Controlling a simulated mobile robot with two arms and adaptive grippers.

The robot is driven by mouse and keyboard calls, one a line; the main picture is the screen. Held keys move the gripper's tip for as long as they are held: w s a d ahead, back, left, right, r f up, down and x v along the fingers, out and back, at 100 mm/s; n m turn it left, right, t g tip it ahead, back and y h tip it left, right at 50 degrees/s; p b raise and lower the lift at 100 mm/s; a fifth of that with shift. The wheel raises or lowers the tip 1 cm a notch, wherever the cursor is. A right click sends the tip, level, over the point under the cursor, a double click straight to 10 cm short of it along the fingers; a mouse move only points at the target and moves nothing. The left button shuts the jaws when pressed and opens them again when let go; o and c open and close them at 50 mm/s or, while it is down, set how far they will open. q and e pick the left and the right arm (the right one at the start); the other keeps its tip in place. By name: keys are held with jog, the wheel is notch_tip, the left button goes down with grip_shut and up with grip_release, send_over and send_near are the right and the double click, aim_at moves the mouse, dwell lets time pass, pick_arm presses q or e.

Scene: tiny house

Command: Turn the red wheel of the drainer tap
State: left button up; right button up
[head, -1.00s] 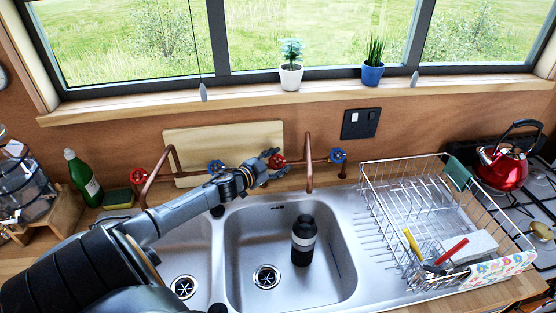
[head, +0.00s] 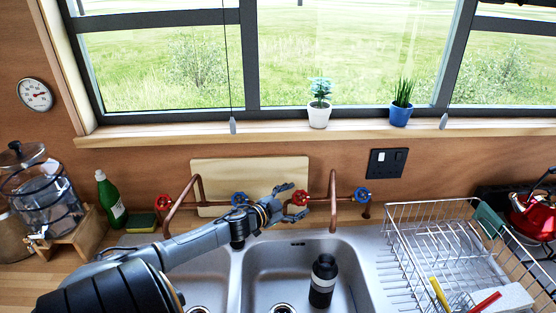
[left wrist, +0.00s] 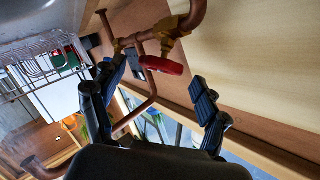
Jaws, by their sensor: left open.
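The red wheel (head: 300,198) of the drainer tap is on the copper pipe left of that tap's upright spout (head: 333,200). The tap's blue wheel (head: 362,195) is to the right. My left gripper (head: 292,202) is open, its fingers pointing at the red wheel from the left. In the left wrist view, the red wheel (left wrist: 163,66) shows between and beyond the open fingers (left wrist: 156,90). I cannot tell whether a finger touches it. My right gripper is not in view.
The other tap has a red wheel (head: 163,202) and a blue wheel (head: 240,198). A cutting board (head: 250,170) leans on the wall behind. A dark bottle (head: 322,280) stands in the sink (head: 262,262). The wire drainer (head: 440,205) is at the right.

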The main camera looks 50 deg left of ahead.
pick_arm(q)
jog(key=s+r, duration=0.1)
jog(key=s, duration=0.7)
jog(key=shift+s+r, duration=0.3)
jog(key=shift+r, duration=0.1)
dwell(1.3)
